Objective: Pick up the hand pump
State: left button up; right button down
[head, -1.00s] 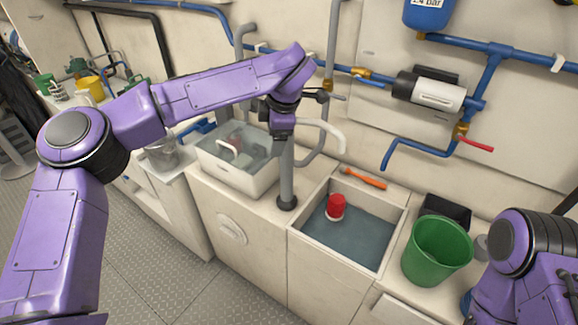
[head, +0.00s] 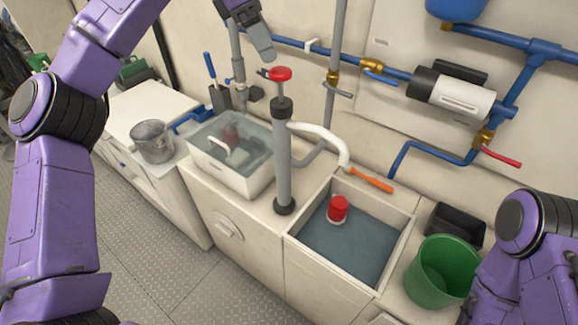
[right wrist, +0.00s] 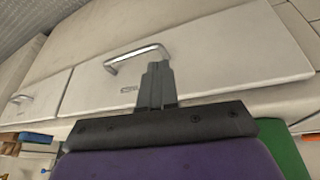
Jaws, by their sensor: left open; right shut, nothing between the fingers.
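The hand pump (head: 283,155) is a tall grey cylinder with a black base, a dark collar, a red top handle and a white curved spout. It stands upright on the counter, left of the sink basin. My left gripper (head: 263,50) is open just above and slightly left of the red handle in the picture, with a small gap between. Only part of its fingers shows. My right gripper (right wrist: 156,80) is shut and empty in the right wrist view, in front of a pale drawer front with a metal handle. The pump is not in that view.
A green bucket (head: 440,275) and blue wall pipes (head: 415,148) are at right.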

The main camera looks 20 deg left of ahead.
aim_at(280, 69)
pick_arm(q)
jog(key=f, duration=0.1)
jog(key=d+f, duration=0.1)
jog(key=f, duration=0.1)
jog(key=shift+s+d+f, duration=0.3)
jog(key=p+x, duration=0.1)
jog(key=x, duration=0.1)
jog(key=d+x, duration=0.1)
jog(key=x, duration=0.2)
jog(key=shift+w+p, duration=0.15)
jog(key=shift+p, duration=0.25)
jog(key=shift+f, duration=0.2)
pick_arm(e)
jog(key=shift+s+r, duration=0.2)
jog(key=shift+r, duration=0.25)
jog(key=shift+s+r, duration=0.2)
jog(key=shift+r, duration=0.25)
pick_arm(q)
jog(key=shift+r, duration=0.1)
grip_shut()
